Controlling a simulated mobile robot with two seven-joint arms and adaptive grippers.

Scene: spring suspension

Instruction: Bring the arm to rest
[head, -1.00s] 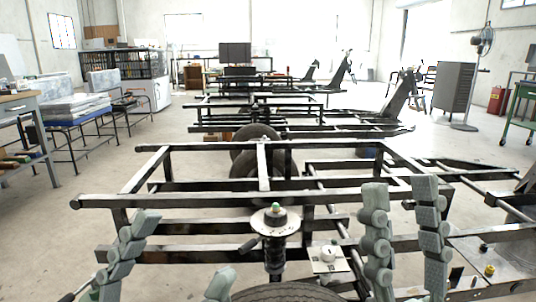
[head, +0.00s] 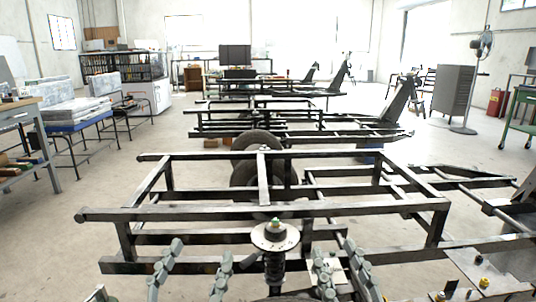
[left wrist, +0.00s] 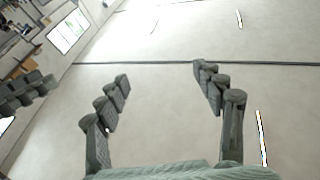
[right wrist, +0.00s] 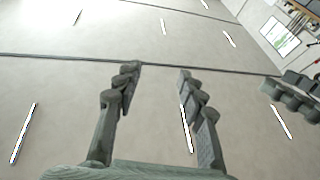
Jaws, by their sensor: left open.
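My left gripper (head: 193,270) is low in the head view, left of the strut, with its fingers apart and nothing between them. In the left wrist view its fingers (left wrist: 160,105) stand wide apart and empty. My right gripper (head: 343,268) is low in the head view, right of the strut, also empty with fingers apart. The right wrist view shows its fingers (right wrist: 157,105) apart too. The spring strut (head: 275,238), with a round top plate and green tip, stands upright between the grippers. Its lower part is cut off by the picture edge.
A dark metal chassis frame (head: 180,214) spans the foreground, with a tyre (head: 250,170) behind its bars. More frames stand farther back. A workbench (head: 20,108) is on the left; a grey cabinet (head: 452,90) and fan (head: 481,45) are on the right.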

